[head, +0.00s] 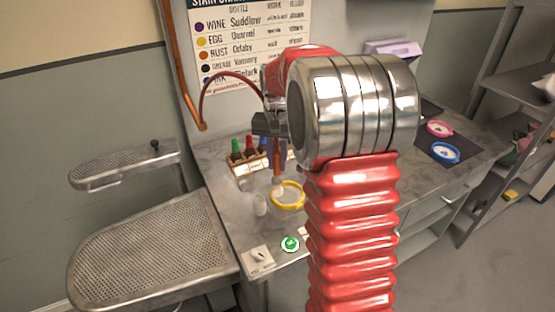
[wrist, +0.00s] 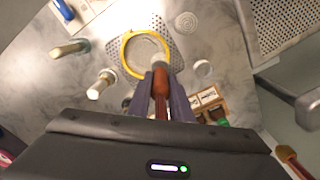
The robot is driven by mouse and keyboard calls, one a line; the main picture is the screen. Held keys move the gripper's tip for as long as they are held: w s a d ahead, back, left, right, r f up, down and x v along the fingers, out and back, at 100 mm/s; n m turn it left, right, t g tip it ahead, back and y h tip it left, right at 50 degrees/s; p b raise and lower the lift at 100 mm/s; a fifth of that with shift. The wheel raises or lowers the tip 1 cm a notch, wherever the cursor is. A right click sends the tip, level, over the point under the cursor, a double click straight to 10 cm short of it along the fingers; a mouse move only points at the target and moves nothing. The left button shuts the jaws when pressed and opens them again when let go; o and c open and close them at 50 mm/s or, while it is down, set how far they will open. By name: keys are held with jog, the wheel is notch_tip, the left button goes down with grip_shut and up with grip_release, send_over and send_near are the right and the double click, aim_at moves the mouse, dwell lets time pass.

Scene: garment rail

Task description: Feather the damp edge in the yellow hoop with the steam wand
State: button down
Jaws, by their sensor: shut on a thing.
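The yellow hoop (head: 289,208) lies on the grey worktop, with pale cloth inside it; it also shows in the wrist view (wrist: 125,56). My gripper (head: 275,140) is above the hoop, towards its far side. It is shut on the steam wand (head: 277,172), which has a red-brown body. In the wrist view the wand (wrist: 160,84) sits between the two dark fingers (wrist: 160,96), its pale head pointing at the hoop and overlapping its rim. I cannot tell whether the head touches the cloth. The damp edge cannot be made out.
A rack of coloured bottles (head: 250,160) stands left of the hoop. A green button (head: 290,244) is near the front edge. A blue hoop (head: 445,152) and a pink hoop (head: 440,128) lie at the right. A perforated board (head: 150,245) stands at the left. A red hose (head: 222,76) arcs behind.

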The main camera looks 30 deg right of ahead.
jog(key=shift+s+a, duration=0.35)
jog(key=shift+a, duration=0.2)
jog(key=shift+s+a, duration=0.1)
jog(key=shift+s, duration=0.1)
jog(key=shift+s+a, duration=0.2)
jog(key=shift+s, duration=0.3)
jog(key=shift+s+a, duration=0.15)
jog(key=shift+s, duration=0.35)
jog(key=shift+s, duration=0.1)
jog(key=shift+s+d, duration=0.15)
jog(key=shift+s, duration=0.4)
jog(key=shift+s+d, duration=0.15)
jog(key=shift+s, duration=0.35)
jog(key=shift+s+d, duration=0.1)
jog(key=shift+d, duration=0.05)
jog(key=shift+s+d, duration=0.7)
jog(key=shift+d, duration=0.1)
